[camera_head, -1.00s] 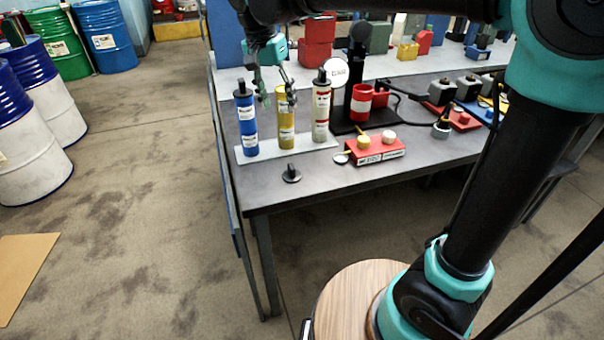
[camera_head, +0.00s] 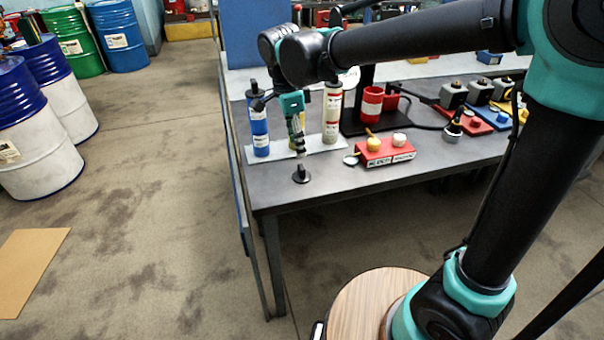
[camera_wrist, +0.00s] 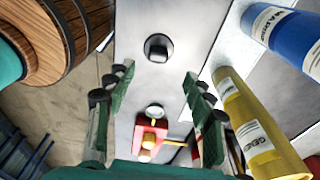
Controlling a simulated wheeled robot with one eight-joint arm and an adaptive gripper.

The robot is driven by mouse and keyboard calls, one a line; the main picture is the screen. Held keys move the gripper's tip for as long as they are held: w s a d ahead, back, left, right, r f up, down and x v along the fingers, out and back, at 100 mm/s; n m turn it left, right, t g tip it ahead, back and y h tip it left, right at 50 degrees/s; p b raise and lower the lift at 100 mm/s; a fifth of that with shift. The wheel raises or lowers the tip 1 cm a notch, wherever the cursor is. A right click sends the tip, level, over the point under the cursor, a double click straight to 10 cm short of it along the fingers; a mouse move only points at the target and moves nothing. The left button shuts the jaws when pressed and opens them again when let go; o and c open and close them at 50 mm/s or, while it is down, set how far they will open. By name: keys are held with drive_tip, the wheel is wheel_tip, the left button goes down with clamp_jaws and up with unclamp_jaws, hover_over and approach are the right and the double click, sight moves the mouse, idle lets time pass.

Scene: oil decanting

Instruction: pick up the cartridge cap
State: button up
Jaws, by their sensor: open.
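The cartridge cap (camera_head: 301,174) is a small black disc with an upright knob, lying on the bare grey tabletop near the left front corner. It also shows in the wrist view (camera_wrist: 158,47), beyond my fingertips and between their lines. My gripper (camera_head: 298,148) is above and slightly behind the cap, pointing down, apart from it. In the wrist view my gripper (camera_wrist: 152,82) has its two green-and-black fingers spread wide with nothing between them. The yellow cartridge (camera_wrist: 252,125) stands close beside the fingers; in the head view my gripper largely hides it.
A blue cartridge (camera_head: 258,125) and a cream-and-red cartridge (camera_head: 332,112) stand on a pale plate (camera_head: 318,147) behind the cap. A red box (camera_head: 384,153) with two knobs sits to the right. The tabletop (camera_head: 330,182) around the cap is clear.

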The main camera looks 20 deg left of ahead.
sight(302, 166)
drive_tip(key=f, duration=0.3)
drive_tip(key=d+f, duration=0.1)
drive_tip(key=f, duration=0.5)
drive_tip(key=shift+w+d, duration=0.15)
drive_tip(key=shift+w, duration=0.1)
drive_tip(key=shift+c, duration=0.5)
drive_tip(key=c, duration=0.7)
